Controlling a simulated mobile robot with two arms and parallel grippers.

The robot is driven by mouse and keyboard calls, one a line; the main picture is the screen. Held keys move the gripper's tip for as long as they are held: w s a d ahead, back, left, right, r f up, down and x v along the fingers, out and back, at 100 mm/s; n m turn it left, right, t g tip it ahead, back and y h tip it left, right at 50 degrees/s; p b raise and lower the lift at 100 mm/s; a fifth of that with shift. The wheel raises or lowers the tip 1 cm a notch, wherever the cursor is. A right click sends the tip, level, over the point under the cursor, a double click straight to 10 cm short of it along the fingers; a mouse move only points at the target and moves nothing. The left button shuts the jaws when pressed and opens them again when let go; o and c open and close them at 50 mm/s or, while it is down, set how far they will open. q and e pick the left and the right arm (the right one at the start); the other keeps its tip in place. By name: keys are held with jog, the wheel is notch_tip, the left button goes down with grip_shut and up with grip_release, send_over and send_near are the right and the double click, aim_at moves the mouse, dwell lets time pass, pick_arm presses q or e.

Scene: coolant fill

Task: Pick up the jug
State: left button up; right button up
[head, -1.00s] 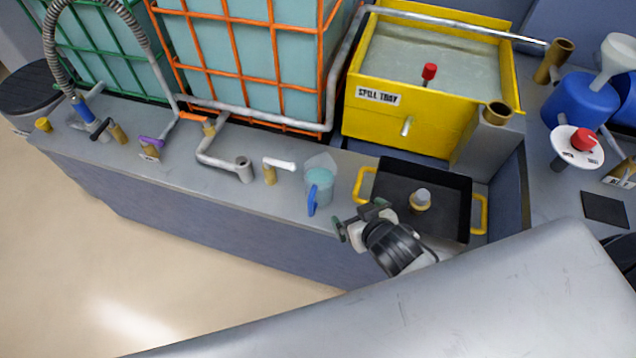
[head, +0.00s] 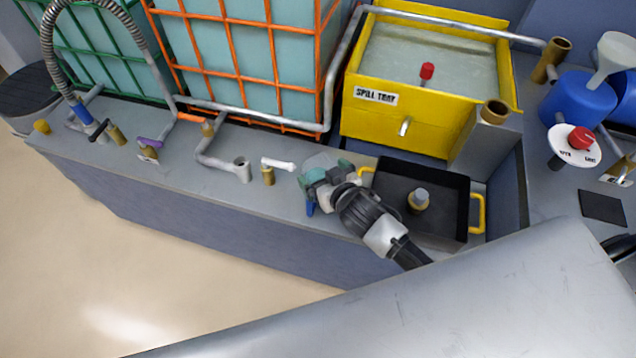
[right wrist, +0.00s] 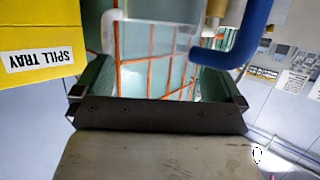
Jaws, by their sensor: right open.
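The jug (head: 318,161) is a clear cup with a blue handle, standing on the grey ledge left of the black tray. In the head view my right gripper (head: 326,182) covers most of it; part of the clear rim and the lower end of the blue handle show. In the right wrist view the jug's blue handle (right wrist: 252,35) is at upper right, beyond the open fingers of my right gripper (right wrist: 157,85). I cannot tell whether the fingers touch the jug. My left gripper is not in view.
The black tray (head: 398,215) with yellow handles is just right of the jug. A yellow spill tray (head: 374,118) stands behind it. A white-handled valve (head: 277,164) is close on the left. Orange-caged tank (head: 240,60) is behind.

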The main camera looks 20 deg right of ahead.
jog(key=shift+x, duration=1.1)
jog(key=c, duration=1.4)
